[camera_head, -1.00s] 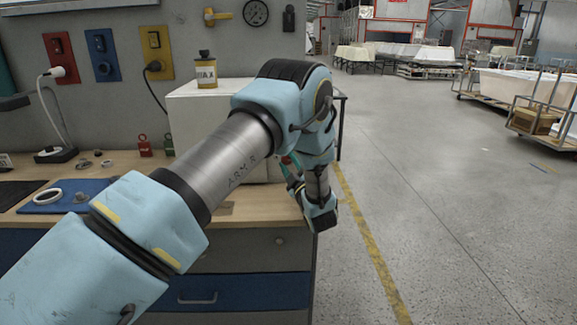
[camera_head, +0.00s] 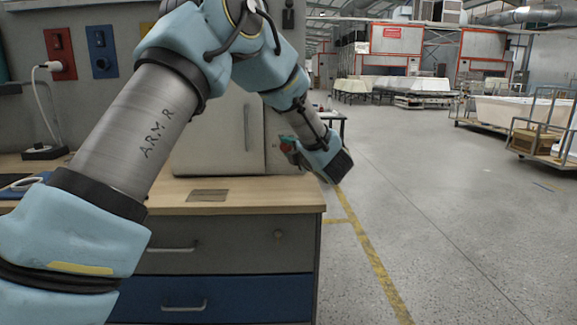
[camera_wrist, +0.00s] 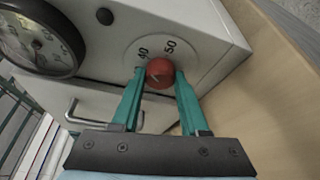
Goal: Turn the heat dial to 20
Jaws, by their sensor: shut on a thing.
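The heat dial is a small round red knob (camera_wrist: 159,73) on the pale front of a white cabinet (camera_wrist: 207,22). In the wrist view it sits between the two teal fingers of my gripper (camera_wrist: 160,78), which is shut on it. The printed numbers 40 and 50 show on the scale plate just above the knob; the rest of the scale is hidden by the fingers. I cannot tell which number the knob points to. In the head view the gripper (camera_head: 287,144) is at the cabinet's right side, mostly hidden by my arm.
In the wrist view, a round black-rimmed gauge (camera_wrist: 38,38) is left of the dial, and a metal handle (camera_wrist: 85,115) is below. The cabinet stands on a wooden bench (camera_head: 270,199) with drawers (camera_head: 210,297). Open floor (camera_head: 440,220) lies to the right.

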